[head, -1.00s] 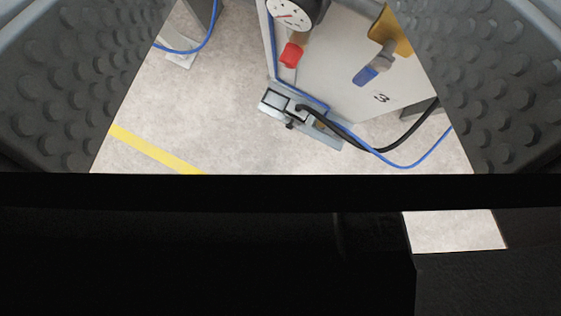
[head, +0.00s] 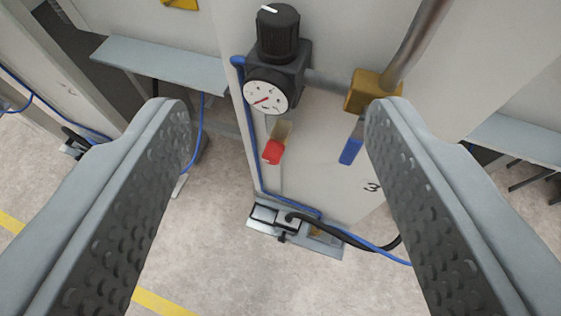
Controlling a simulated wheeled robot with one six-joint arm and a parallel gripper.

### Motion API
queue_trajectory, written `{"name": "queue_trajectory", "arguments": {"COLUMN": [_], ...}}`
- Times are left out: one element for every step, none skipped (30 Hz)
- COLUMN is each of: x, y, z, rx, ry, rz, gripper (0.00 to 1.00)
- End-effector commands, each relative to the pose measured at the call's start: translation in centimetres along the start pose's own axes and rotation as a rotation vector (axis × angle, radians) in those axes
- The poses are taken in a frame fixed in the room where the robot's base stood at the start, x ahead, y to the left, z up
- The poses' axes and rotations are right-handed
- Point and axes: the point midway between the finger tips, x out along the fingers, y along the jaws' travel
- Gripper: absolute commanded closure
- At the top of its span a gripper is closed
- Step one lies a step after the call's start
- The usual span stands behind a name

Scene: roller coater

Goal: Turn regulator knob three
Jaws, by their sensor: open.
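The regulator knob (head: 278,33) is a black ribbed cap with a white mark on its top. It sits on a black regulator body with a round white gauge (head: 267,96) that has a red needle. The panel behind it carries the number 3 (head: 372,187) at lower right. My gripper (head: 277,108) is open and empty. Its two grey studded fingers stand wide apart, one on each side of the gauge in the picture. The knob shows beyond the fingertips, apart from both fingers.
A red handle (head: 273,151) hangs below the gauge. A brass valve (head: 368,92) with a blue handle (head: 351,150) and a metal pipe is at right, close to the right finger in the picture. A foot pedal (head: 294,229) with hoses lies on the floor below. A grey shelf (head: 160,64) juts out at left.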

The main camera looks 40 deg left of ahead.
Motion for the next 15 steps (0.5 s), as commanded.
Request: {"name": "queue_trajectory", "arguments": {"x": [0.0, 0.0, 0.0, 0.0, 0.0, 0.0, 0.0, 0.1, 0.1, 0.2, 0.4, 0.7, 0.9, 1.1, 1.4], "y": [0.0, 0.0, 0.0, 0.0, 0.0, 0.0, 0.0, -0.1, -0.2, -0.3, -0.5, -0.9, -1.1, -1.5, -1.9], "z": [0.0, 0.0, 0.0, 0.0, 0.0, 0.0, 0.0, 0.0, 0.1, 0.2, 0.4, 0.6, 0.9, 1.1, 1.5], "rx": [0.000, 0.000, 0.000, 0.000, 0.000, 0.000, 0.000, 0.001, 0.003, 0.007, 0.010, 0.018, 0.026, 0.035, 0.047], "ry": [0.000, 0.000, 0.000, 0.000, 0.000, -0.001, -0.001, -0.003, -0.010, -0.017, -0.026, -0.044, -0.060, -0.078, -0.104], "rz": [0.000, 0.000, 0.000, 0.000, 0.000, 0.000, 0.000, 0.000, 0.002, 0.003, 0.006, 0.011, 0.018, 0.026, 0.041], "gripper": [0.45, 0.45, 0.45, 0.45, 0.45, 0.45, 0.45, 0.45, 0.45, 0.45, 0.45, 0.45, 0.45, 0.45, 0.45]}}
